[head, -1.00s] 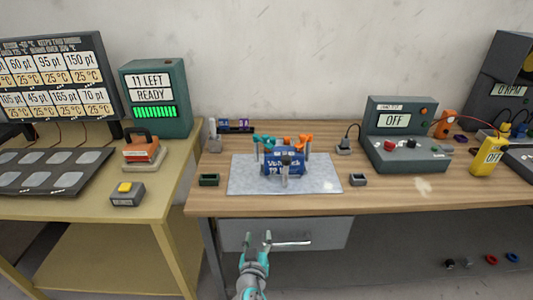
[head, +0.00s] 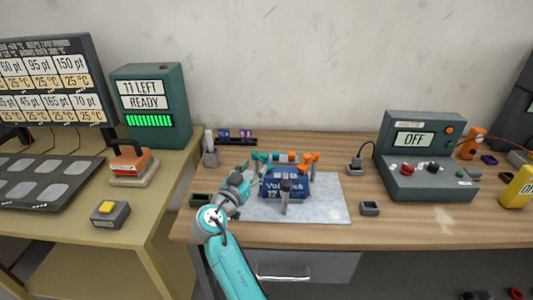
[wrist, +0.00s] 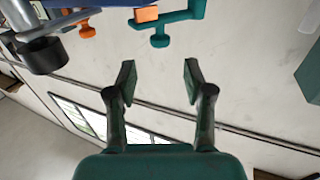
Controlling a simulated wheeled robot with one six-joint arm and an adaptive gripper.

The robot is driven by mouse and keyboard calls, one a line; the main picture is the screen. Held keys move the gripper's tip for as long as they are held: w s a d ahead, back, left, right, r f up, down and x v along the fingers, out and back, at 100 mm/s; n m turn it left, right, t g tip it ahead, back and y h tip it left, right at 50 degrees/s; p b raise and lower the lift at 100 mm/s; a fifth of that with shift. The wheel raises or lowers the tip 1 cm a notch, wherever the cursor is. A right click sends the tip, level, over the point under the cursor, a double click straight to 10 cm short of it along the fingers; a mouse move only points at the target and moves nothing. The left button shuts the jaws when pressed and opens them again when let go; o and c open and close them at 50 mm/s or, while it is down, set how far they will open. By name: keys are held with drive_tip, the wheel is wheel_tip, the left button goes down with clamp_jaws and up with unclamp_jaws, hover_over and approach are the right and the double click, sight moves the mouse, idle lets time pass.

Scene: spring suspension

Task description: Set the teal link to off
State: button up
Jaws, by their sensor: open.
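A blue block (head: 286,187) with white lettering stands on a pale mat (head: 325,208) on the wooden bench. A teal link (head: 263,157) is at its back left, partly hidden, and an orange one (head: 309,160) is at its back right. In the wrist view the teal link (wrist: 178,18) is at the top, an arm with a round knob, beyond my fingertips. My gripper (head: 246,174) is left of the blue block, close to the teal link. In the wrist view my gripper (wrist: 160,80) has its two fingers apart with nothing between them.
A grey-green box (head: 432,160) reading OFF stands to the right, with a red knob and a cable. A small dark tray (head: 201,200) lies left of the mat and a small grey holder (head: 369,208) right of it. The mat's right part is clear.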

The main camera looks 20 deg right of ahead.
sight(263, 156)
drive_tip(key=x, duration=0.8)
drive_tip(key=shift+w+d, duration=0.15)
drive_tip(key=shift+w, duration=0.05)
clamp_jaws()
